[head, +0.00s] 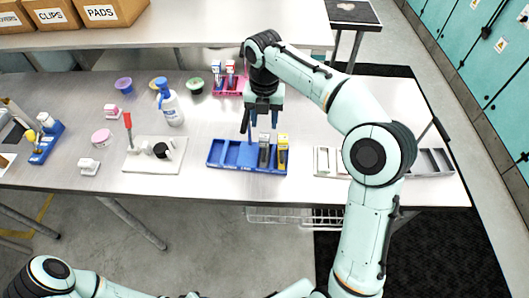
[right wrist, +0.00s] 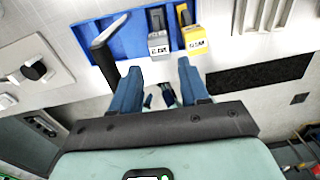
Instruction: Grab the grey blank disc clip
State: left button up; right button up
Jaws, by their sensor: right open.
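A grey block-shaped module (head: 264,152) stands upright in the blue tray (head: 228,155), next to a yellow one (head: 282,150). The grey module (right wrist: 157,35) and yellow module (right wrist: 193,32) also show in the right wrist view. I cannot tell for certain that the grey one is the blank disc clip; its label is hard to read. My right gripper (head: 263,120) is open and empty, pointing down over the tray, its fingers apart from the modules. It also shows in the right wrist view (right wrist: 160,75). My left gripper is out of view.
A white board with a black knob (head: 160,150) and red-handled lever (head: 127,122) stands left of the tray. A pink tray (head: 228,90) is behind. A pale slotted tray (head: 325,160) lies to the right. A white and blue bottle (head: 170,106) stands behind the board.

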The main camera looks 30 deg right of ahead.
aim_at(264, 136)
jog(key=shift+w+f, duration=0.2)
jog(key=shift+f, duration=0.5)
notch_tip(264, 136, down, 5)
jog(key=shift+s+b, duration=0.15)
jog(key=shift+b, duration=0.5)
jog(key=shift+c, duration=0.6)
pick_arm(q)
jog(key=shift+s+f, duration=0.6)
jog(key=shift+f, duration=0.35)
pick_arm(e)
grip_shut()
